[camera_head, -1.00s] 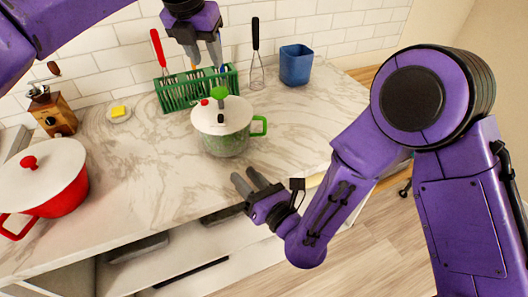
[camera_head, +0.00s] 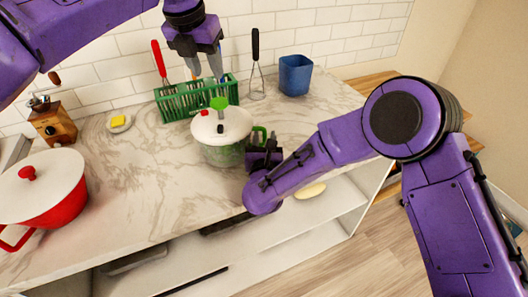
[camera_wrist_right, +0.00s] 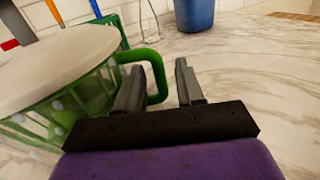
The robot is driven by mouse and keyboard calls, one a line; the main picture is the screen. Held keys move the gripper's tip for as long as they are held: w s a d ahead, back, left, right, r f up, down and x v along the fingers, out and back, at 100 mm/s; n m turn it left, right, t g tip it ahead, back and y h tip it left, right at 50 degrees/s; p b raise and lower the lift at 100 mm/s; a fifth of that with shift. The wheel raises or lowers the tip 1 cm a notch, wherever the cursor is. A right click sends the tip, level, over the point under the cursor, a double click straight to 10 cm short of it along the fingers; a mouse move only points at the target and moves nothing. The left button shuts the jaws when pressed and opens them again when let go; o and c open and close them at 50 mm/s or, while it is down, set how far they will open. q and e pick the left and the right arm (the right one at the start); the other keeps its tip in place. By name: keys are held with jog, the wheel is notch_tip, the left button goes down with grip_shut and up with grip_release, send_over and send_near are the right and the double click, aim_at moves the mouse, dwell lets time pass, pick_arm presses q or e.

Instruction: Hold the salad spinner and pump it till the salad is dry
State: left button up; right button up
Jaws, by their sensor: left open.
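The salad spinner (camera_head: 222,154) stands upright on the marble counter, with a green basket-like body, a white lid (camera_head: 233,121) and a green knob (camera_head: 219,103) on top. Its green side handle (camera_head: 259,134) faces right and also shows in the right wrist view (camera_wrist_right: 157,68). My left gripper (camera_head: 204,72) is open and empty, pointing down above the spinner's knob, apart from it. My right gripper (camera_head: 263,142) is at the handle; in the right wrist view its two fingers (camera_wrist_right: 158,82) are apart, with the handle's outer bar between them. Contact cannot be told.
A green rack (camera_head: 180,101) with utensils stands behind the spinner, near a whisk (camera_head: 257,75) and a blue container (camera_head: 295,76). Counter left of the spinner is clear.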

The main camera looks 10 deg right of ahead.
jog(key=shift+w+d, duration=0.1)
jog(key=shift+w, duration=0.65)
jog(key=shift+c, duration=0.4)
grip_shut()
jog(key=shift+o, duration=0.5)
grip_release()
